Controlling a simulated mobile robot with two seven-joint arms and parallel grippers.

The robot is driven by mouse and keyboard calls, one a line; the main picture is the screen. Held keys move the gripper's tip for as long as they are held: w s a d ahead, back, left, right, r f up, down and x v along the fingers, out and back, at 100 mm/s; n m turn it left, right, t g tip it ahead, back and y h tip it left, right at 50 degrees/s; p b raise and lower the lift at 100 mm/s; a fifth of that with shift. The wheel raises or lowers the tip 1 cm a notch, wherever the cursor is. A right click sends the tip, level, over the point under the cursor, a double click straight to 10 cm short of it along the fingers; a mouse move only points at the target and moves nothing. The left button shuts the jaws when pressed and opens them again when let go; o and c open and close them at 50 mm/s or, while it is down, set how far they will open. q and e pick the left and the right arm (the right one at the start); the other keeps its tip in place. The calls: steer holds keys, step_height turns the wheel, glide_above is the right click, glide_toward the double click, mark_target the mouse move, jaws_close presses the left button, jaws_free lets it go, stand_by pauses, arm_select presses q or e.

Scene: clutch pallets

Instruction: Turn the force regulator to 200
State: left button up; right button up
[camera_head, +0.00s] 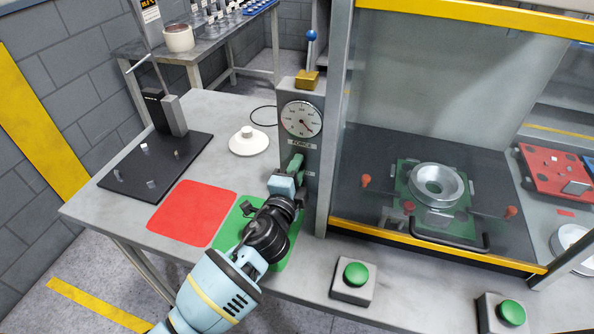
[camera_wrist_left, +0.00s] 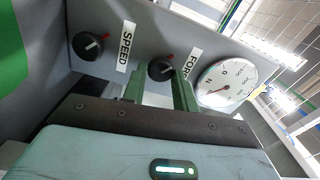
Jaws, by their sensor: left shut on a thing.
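The force regulator is a black knob (camera_wrist_left: 160,69) with a white pointer line and a red mark beside it, next to a partly hidden FORCE label (camera_wrist_left: 186,68). The round white gauge (camera_head: 301,119) is on the grey control column, and also shows in the left wrist view (camera_wrist_left: 227,83). Its needle points to the lower right in the head view; its numbers are too small to read surely. My left gripper (camera_head: 295,164) is at the column below the gauge, its green fingers shut on the force knob, which the gripper hides in the head view. My right gripper is not in view.
A similar SPEED knob (camera_wrist_left: 92,44) sits beside the force knob. The glazed press enclosure (camera_head: 430,125) stands right of the column. A red mat (camera_head: 192,212), a green mat (camera_head: 238,222), a white disc part (camera_head: 249,142) and a green button (camera_head: 356,274) are on the table.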

arm_select(q)
steer(key=shift+r+m, duration=0.1)
steer(key=shift+m, duration=0.5)
steer(key=o, duration=0.9)
steer(key=shift+o, duration=0.2)
steer(key=v, duration=0.8)
